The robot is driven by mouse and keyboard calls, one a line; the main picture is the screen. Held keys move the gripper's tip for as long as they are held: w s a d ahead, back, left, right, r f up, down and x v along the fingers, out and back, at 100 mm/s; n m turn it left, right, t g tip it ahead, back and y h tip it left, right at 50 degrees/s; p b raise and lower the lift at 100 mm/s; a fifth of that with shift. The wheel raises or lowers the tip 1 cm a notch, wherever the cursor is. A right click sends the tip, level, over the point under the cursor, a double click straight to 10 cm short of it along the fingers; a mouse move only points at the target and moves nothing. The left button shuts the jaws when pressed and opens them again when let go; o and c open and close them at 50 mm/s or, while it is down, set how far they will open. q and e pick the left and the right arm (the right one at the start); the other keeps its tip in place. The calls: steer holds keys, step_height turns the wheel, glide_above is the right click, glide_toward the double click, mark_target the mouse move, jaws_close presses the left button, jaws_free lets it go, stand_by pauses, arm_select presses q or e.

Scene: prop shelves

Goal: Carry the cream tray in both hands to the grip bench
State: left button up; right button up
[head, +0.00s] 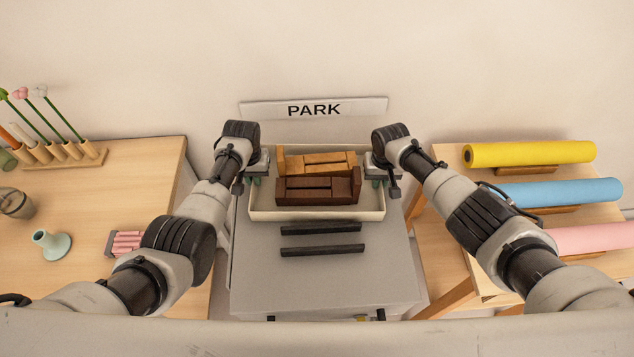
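The cream tray (316,215) is at the far part of a grey-topped stand, under the PARK sign. Whether it rests on the top or hangs just above it is hard to tell. It holds two small wooden bench-shaped pieces, a light brown one (318,160) behind a dark brown one (318,190). My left gripper (253,180) is at the tray's left wall and my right gripper (378,182) is at its right wall. Both point down. The fingers are small and partly hidden, so I cannot see whether they close on the walls.
The grey stand top (325,285) has two dark bars (322,250) in front of the tray. A wooden table (90,210) at left holds flowers, a mint vase (51,244) and pink sticks. A right-hand shelf carries yellow (528,153), blue (560,192) and pink rolls.

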arm_select(q)
jaws_close()
arm_select(e)
jaws_close()
arm_select(q)
steer(key=shift+w+r, duration=0.1)
steer(key=shift+r, duration=0.05)
arm_select(e)
steer(key=shift+w+r, duration=0.1)
steer(key=shift+r, duration=0.05)
